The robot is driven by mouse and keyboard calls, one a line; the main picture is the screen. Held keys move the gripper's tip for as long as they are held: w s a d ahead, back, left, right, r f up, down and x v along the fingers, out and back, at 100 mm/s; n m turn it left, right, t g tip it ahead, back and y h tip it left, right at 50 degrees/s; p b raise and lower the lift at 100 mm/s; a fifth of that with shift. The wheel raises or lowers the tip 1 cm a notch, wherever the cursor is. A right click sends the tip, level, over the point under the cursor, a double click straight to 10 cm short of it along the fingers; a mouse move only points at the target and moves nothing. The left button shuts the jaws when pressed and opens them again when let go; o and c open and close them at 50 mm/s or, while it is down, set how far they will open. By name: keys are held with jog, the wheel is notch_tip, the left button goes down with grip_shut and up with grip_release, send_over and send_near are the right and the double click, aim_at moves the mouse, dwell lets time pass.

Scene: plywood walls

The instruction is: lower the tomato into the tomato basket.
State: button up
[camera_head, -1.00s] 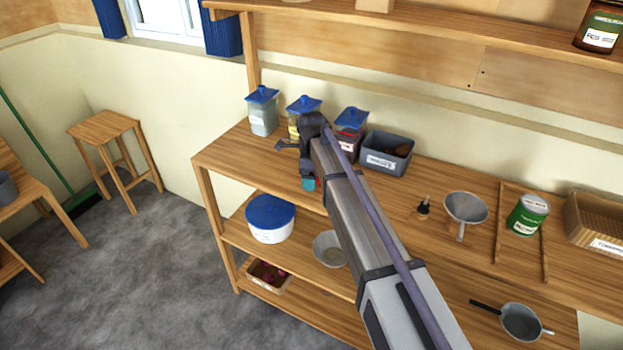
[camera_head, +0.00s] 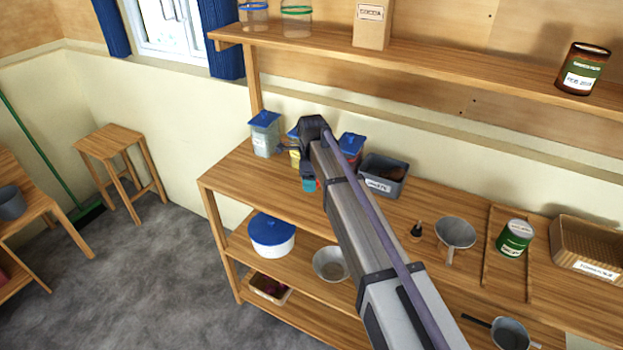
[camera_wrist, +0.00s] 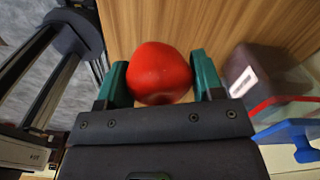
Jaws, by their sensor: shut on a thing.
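The red tomato (camera_wrist: 160,73) is held between the two teal fingers of my gripper (camera_wrist: 163,80) in the wrist view, with wooden bench top showing beyond it. In the head view my gripper (camera_head: 312,184) is at the left part of the bench, in front of the lidded jars. My own arm hides most of it there, and only a little teal and red shows. The tomato basket (camera_head: 578,238) appears to be the woven one at the far right of the bench, with a white label too small to read surely. It is well apart from my gripper.
Lidded jars (camera_head: 264,136) and a grey labelled bin (camera_head: 384,176) stand along the wall near my gripper. A funnel (camera_head: 455,233), a small dark bottle (camera_head: 416,231) and a green can (camera_head: 515,238) stand between there and the basket. A shelf (camera_head: 420,50) runs above.

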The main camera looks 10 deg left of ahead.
notch_tip(320, 180, up, 2)
jog(key=shift+d+f, duration=0.15)
jog(key=s+d, duration=0.6)
jog(key=d, duration=2.1)
jog(key=s+d+r+p, duration=0.1)
jog(key=s+d, duration=0.5)
jog(key=d, duration=2.1)
jog(key=s+d, duration=0.6)
jog(key=d, duration=2.1)
jog(key=shift+s+r, duration=0.15)
jog(key=shift+f+b, duration=2.25)
jog(key=shift+f, duration=0.25)
jog(key=shift+f, duration=0.3)
